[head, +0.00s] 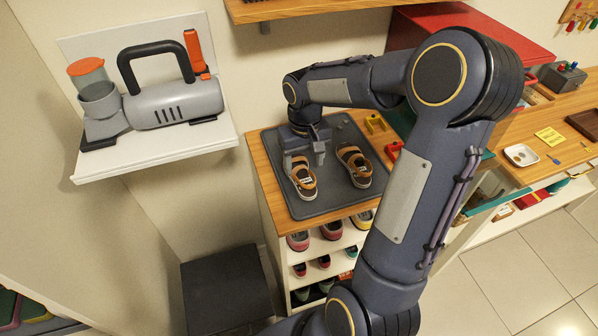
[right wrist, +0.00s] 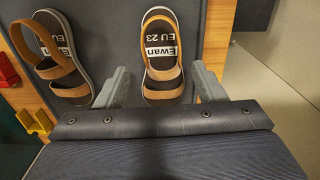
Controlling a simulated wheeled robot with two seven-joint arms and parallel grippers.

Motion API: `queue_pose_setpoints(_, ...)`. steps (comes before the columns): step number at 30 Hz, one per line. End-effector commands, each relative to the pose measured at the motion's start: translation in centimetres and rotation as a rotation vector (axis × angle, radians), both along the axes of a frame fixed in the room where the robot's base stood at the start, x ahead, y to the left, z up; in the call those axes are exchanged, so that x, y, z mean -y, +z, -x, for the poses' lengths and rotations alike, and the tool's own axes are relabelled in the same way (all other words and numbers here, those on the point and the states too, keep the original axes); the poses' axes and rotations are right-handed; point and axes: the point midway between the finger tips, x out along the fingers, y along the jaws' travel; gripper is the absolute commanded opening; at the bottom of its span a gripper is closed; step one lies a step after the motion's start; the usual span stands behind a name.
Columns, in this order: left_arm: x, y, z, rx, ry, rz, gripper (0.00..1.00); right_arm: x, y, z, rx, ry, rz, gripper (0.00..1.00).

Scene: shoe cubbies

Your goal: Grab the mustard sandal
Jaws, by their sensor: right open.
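Two mustard-brown sandals with dark insoles and white labels sit on a grey mat (head: 355,203) on top of the wooden shoe cubby. One sandal (head: 303,180) is on the left in the head view, the other sandal (head: 354,165) to its right. My right gripper (head: 304,160) is open over the left one. In the right wrist view that sandal (right wrist: 162,50), labelled "Ewan EU 23", shows between my open fingers (right wrist: 160,85), one on each side. I cannot tell whether they touch it. The other sandal (right wrist: 58,55) lies left of the fingers. My left gripper is not in view.
Shoes (head: 331,230) fill the cubby shelves below. A handheld vacuum (head: 175,100) stands on a white wall shelf at left. A dark box (head: 226,288) sits on the floor.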

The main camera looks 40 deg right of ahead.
Motion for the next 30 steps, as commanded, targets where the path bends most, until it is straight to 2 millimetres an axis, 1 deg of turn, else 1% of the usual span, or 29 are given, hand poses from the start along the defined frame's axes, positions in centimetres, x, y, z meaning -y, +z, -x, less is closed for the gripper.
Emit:
queue_pose_setpoints(7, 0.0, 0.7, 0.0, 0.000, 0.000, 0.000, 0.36, -0.2, -3.5, -0.4, -0.005, 0.001, -0.004, 0.63)
queue_pose_setpoints(10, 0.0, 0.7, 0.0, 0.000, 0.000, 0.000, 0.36, -0.1, -4.8, -0.4, -0.002, 0.002, -0.002, 0.63)
queue_pose_setpoints(14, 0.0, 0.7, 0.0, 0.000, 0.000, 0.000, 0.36, -0.1, -5.5, -0.4, 0.002, 0.001, -0.002, 0.63)
queue_pose_setpoints(20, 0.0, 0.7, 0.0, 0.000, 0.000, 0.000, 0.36, -0.1, -5.5, -0.4, 0.002, 0.001, -0.002, 0.63)
queue_pose_setpoints(27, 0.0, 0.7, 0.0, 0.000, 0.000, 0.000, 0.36, -0.1, -5.5, -0.4, 0.002, 0.001, -0.002, 0.32)
queue_pose_setpoints(28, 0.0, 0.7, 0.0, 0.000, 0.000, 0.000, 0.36, -0.1, -5.4, -0.4, 0.002, 0.001, -0.002, 0.28)
queue_pose_setpoints(30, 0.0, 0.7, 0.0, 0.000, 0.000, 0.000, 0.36, -0.1, -5.4, -0.5, 0.002, 0.001, -0.001, 0.28)
